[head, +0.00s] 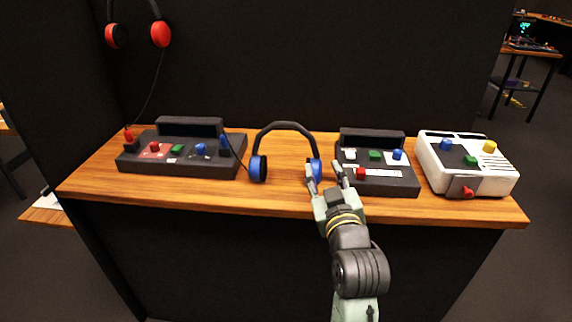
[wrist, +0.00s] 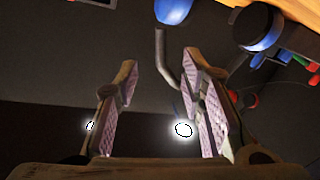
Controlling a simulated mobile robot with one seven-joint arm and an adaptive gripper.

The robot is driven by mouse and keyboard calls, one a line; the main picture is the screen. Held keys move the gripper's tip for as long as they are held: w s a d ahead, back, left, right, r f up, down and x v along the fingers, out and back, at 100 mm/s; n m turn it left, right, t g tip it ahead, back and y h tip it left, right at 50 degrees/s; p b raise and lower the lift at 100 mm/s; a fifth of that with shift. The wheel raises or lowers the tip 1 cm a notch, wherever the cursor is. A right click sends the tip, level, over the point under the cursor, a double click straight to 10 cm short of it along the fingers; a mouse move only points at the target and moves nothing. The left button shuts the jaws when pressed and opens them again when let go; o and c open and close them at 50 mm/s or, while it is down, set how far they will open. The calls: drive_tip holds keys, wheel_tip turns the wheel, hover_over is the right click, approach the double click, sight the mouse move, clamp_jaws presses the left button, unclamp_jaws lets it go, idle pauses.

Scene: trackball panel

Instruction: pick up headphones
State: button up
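Headphones with a black headband and blue ear cups (head: 259,169) stand upright on the wooden table, headband arching on top. My gripper (head: 324,172) is open at the table's front, beside the right blue cup. In the head view its left finger overlaps that cup; I cannot tell if they touch. In the wrist view the two fingers of my gripper (wrist: 160,68) are apart with nothing clearly held between them.
The wooden table (head: 215,194) holds a black control panel (head: 185,150) left of the headphones, another black panel (head: 377,178) close to the right of my gripper, and a white panel (head: 466,163) farther right. Red headphones (head: 160,34) hang on the dark back wall at upper left.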

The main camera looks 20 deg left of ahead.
sight(315, 151)
drive_tip(key=x, duration=0.5)
drive_tip(key=shift+w, duration=0.15)
drive_tip(key=p+x, duration=0.2)
drive_tip(key=x, duration=0.2)
drive_tip(key=shift+w+a+r+p, duration=0.1)
drive_tip(key=shift+a+p, duration=0.15)
drive_tip(key=shift+p, duration=0.05)
drive_tip(key=shift+w+a, duration=0.2)
drive_tip(key=shift+w, duration=0.2)
drive_tip(key=shift+c, duration=0.5)
clamp_jaws()
